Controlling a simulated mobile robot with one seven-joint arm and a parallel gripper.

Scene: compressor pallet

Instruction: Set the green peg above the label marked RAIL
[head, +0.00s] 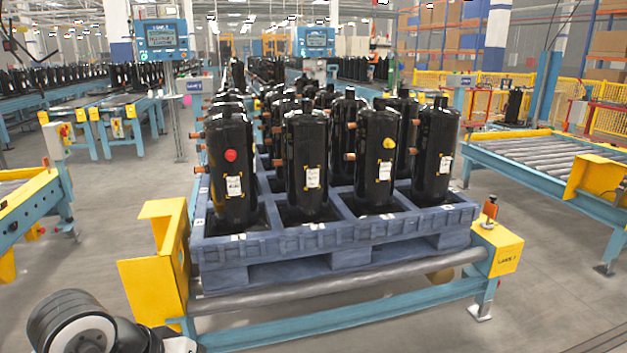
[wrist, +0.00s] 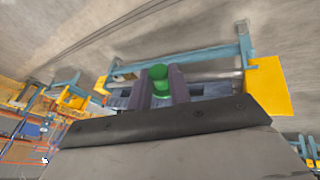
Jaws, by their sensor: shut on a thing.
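In the wrist view my gripper (wrist: 162,80) is shut on the green peg (wrist: 160,71), which stands out between its two dark fingers. The gripper does not show in the head view. In the head view, several black compressors stand upright in a blue-grey pallet. The front ones bear white labels: left (head: 234,186), second (head: 312,177), third (head: 385,170) and right (head: 445,164). Their print is too small to read, so I cannot tell which says RAIL. A red peg (head: 231,155) sits above the left label, and a yellow peg (head: 389,143) above the third.
The pallet (head: 330,243) rests on a roller conveyor with yellow end guards, left (head: 155,283) and right (head: 503,252). A second roller conveyor (head: 540,155) stands at the right. Grey floor (head: 120,205) is open at the left, between the conveyors.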

